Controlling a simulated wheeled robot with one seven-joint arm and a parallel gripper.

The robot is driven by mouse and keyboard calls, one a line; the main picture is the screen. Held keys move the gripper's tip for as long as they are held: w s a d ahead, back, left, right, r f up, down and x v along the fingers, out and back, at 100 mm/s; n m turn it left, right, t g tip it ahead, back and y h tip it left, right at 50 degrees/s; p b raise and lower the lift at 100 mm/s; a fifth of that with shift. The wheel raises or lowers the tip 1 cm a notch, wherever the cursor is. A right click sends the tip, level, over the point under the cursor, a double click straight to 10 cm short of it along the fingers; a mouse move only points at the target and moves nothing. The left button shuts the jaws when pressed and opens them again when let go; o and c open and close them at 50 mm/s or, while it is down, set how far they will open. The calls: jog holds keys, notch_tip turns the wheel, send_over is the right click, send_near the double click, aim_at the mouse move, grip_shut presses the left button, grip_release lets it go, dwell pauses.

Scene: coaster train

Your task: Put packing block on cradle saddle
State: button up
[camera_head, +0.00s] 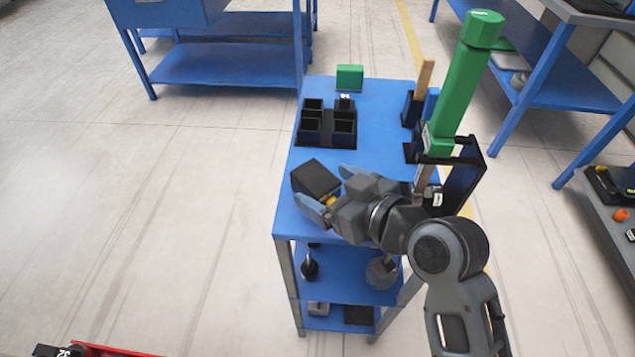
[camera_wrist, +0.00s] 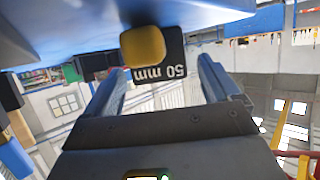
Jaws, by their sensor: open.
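A dark block (camera_head: 317,177) with a yellow knob sits on the cart top near its left edge; it seems to be the packing block. In the wrist view the same dark block (camera_wrist: 172,57) shows a "50 mm" label and the yellow knob (camera_wrist: 143,46) facing me. My gripper (camera_head: 329,190) is open, low over the cart top, its fingers pointing at the block's knob side. In the wrist view the fingertips (camera_wrist: 162,72) are apart with nothing clamped.
A green block (camera_head: 349,77) stands at the cart's back edge. A tall green hexagonal piece (camera_head: 465,80) rises at the right, beside a black bracket (camera_head: 466,175) and a wooden-handled item (camera_head: 424,78).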

jog(key=shift+x, duration=0.95)
jog(key=c, duration=1.5)
jog(key=shift+r, duration=0.1)
grip_shut()
jog(key=shift+r, duration=0.1)
